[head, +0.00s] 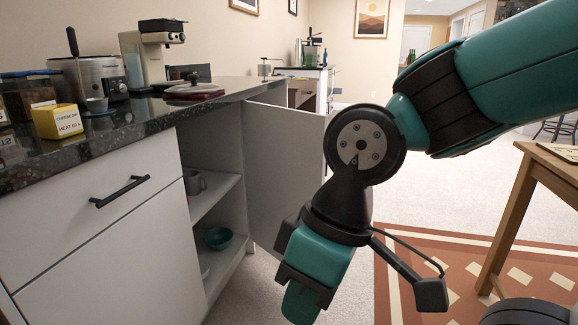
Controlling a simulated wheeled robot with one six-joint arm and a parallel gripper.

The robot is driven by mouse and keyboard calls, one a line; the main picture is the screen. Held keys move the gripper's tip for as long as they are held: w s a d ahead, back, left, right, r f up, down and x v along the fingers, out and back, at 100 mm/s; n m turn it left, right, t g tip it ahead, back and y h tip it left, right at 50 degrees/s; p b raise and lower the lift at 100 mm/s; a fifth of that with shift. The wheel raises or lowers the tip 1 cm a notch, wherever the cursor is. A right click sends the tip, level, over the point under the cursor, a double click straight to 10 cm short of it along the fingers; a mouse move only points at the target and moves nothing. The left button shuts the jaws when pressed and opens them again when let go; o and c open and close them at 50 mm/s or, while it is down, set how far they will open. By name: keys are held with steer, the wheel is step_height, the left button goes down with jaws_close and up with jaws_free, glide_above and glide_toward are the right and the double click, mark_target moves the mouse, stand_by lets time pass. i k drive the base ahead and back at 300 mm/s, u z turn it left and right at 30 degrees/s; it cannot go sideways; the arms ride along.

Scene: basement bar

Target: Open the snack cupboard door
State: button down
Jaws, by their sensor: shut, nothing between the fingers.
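The snack cupboard door (283,165) is a pale panel standing swung out from the counter's cabinet, wide open. The open cupboard (215,200) shows shelves, with a grey mug (193,182) on the upper one and a teal bowl (218,238) on the lower one. My gripper (300,304) points down at the bottom middle, in front of the door and to the right of the cupboard opening. It is shut and empty. My arm hides the door's right part, and no handle shows on the door.
The dark stone counter (150,118) holds a slow cooker (90,78), a coffee machine (150,50) and a yellow box (57,121). A drawer with a black handle (120,191) is at left. A wooden table (530,190) stands at right. Open carpet lies beyond.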

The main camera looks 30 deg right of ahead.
mark_target(287, 165)
steer(key=i, duration=1)
steer(key=z, duration=0.3)
